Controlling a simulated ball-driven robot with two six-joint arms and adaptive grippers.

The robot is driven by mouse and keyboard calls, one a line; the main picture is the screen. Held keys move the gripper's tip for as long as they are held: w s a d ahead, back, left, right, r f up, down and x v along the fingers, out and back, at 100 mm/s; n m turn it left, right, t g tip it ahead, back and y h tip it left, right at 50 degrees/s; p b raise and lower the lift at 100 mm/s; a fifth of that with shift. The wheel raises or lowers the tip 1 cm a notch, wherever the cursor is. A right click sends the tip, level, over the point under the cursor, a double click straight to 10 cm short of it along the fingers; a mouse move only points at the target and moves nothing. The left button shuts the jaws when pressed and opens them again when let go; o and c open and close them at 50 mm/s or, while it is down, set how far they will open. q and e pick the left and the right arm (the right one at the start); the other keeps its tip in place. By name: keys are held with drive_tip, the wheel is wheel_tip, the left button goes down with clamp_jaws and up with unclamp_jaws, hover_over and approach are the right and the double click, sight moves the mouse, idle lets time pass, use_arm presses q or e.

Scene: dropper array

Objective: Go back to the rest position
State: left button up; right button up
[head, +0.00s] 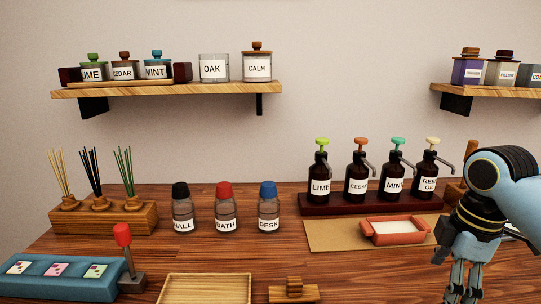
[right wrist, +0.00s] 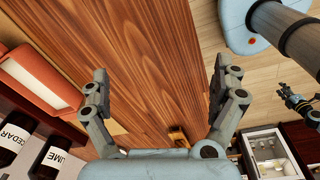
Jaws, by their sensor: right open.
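My right gripper (head: 462,285) hangs fingers-down at the right front of the table in the head view, to the right of the red tray. The right wrist view shows its two fingers (right wrist: 164,78) spread wide, with nothing between them but the wooden table top (right wrist: 155,45) below. My left gripper is not in the head view. A small dark jointed part (right wrist: 298,103) at the right edge of the right wrist view looks like my left gripper, too small to tell its jaws.
Pump bottles (head: 357,182) stand on a dark rack behind the red tray (head: 371,239). Three capped bottles (head: 226,210) stand mid-table, beside a reed diffuser stand (head: 110,218). A blue tray (head: 60,285), a wooden tray (head: 205,276) and a small wooden block (head: 293,294) line the front.

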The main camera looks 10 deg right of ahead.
drive_tip(key=s+a+m+t, duration=0.1)
drive_tip(key=s+a+m, duration=0.25)
drive_tip(key=s, duration=0.25)
drive_tip(key=s+a+m+t+h, duration=0.1)
drive_tip(key=s+a+m, duration=0.1)
drive_tip(key=s+m, duration=0.3)
drive_tip(key=s+a+m+t, duration=0.1)
drive_tip(key=s+a+m, duration=0.2)
drive_tip(key=s, duration=0.4)
wheel_tip(320, 180, down, 33)
drive_tip(key=s+d+g+b, duration=0.2)
drive_tip(key=d+b, duration=0.1)
drive_tip(key=b, duration=0.2)
drive_tip(key=s+f+g+b, duration=0.1)
drive_tip(key=s+f+b, duration=0.3)
drive_tip(key=s+f, duration=1.4)
drive_tip(key=shift+s+d+f+m, duration=0.15)
drive_tip(key=shift+d+f+m, duration=0.2)
drive_tip(key=shift+d+f, duration=0.1)
